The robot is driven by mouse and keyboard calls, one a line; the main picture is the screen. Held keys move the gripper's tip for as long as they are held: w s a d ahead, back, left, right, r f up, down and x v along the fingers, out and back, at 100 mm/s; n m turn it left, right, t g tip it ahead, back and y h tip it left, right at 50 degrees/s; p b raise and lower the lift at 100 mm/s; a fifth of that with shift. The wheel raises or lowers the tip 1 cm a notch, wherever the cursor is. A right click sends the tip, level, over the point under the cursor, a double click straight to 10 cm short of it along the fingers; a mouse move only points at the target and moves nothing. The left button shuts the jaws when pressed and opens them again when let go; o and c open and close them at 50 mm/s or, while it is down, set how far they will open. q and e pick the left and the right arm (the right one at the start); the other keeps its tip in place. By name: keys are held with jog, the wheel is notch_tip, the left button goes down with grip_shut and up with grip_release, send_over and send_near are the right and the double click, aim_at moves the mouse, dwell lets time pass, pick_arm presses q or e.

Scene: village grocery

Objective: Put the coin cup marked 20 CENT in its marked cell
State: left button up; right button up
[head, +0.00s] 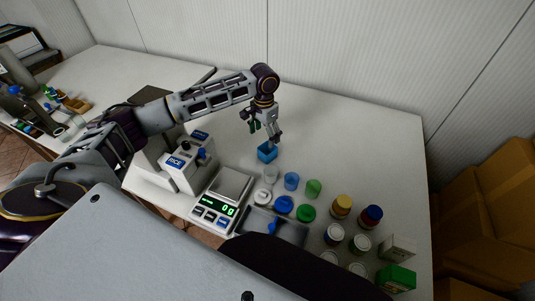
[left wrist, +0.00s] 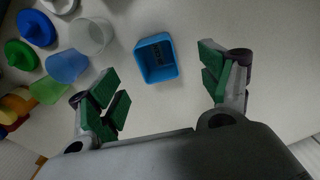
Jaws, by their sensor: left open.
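A small blue square open-topped cup (head: 267,153) stands on the white counter, and it also shows in the left wrist view (left wrist: 172,74). A dark marking shows on it, but I cannot read it surely as 20 CENT. My left gripper (head: 266,130) is open just above and behind the cup. In the left wrist view, my left gripper (left wrist: 163,88) has its green pads spread wide, with the cup ahead between them, apart from both. I cannot make out a marked cell. My right gripper is not in view.
Clear, blue and green cups (head: 291,181) stand in front of the blue cup, with round lids (head: 284,205) nearer. A scale (head: 228,190) reading 0 g and a RICE dispenser (head: 188,165) stand left. Jars (head: 371,216) and boxes stand right. The counter behind is clear.

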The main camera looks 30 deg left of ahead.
aim_at(268, 151)
pick_arm(q)
jog(key=shift+f, duration=2.4)
jog(key=shift+w+d+f, duration=0.15)
jog(key=shift+d+f, duration=0.1)
jog(key=shift+f, duration=0.65)
jog(key=shift+w+d+f, duration=0.1)
jog(key=shift+d+f, duration=0.15)
jog(key=shift+f, duration=1.45)
jog(key=c, duration=1)
jog(key=shift+r, duration=0.15)
